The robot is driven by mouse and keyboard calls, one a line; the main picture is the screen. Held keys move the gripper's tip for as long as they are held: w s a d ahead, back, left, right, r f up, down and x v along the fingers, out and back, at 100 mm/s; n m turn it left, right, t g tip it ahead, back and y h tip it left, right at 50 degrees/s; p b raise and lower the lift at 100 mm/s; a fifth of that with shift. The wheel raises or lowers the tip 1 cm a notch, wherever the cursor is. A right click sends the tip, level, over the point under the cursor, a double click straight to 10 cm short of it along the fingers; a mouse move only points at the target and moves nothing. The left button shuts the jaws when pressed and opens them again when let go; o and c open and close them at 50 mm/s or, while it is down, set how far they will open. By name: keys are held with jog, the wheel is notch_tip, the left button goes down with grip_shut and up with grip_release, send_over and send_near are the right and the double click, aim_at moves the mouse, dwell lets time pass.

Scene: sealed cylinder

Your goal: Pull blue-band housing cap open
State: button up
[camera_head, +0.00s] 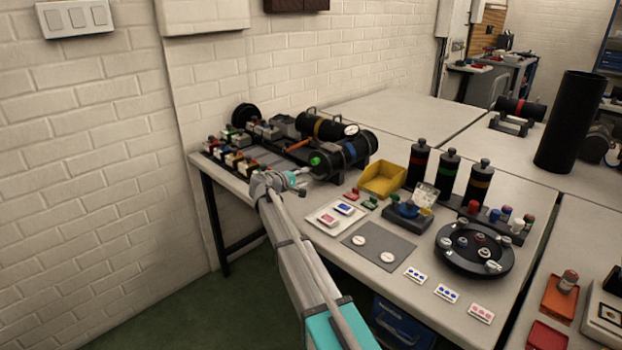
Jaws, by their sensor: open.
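The blue-band housing (362,147) is a black cylinder lying on its side near the back of the table, with a blue ring (349,152) around it. Its near left end, where the cap (320,165) appears to sit, carries a green part (315,160). This end looks in place against the body, though it is too small to be sure. My gripper (301,182) is open, just left of and below this end. It looks apart from the cap, but the exact gap cannot be told. My wrist hides some of the table behind it.
A yellow-band cylinder (325,128) lies behind the housing. Racks of small parts (232,158) stand to the left. A yellow bin (383,180) and upright black bottles (447,173) stand to the right. A white tray (335,214) and grey mat (378,243) lie in front.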

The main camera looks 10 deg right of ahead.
aim_at(312, 175)
jog(key=shift+b+x, duration=0.35)
jog(key=shift+x, duration=1.95)
jog(key=shift+r, duration=0.1)
grip_shut()
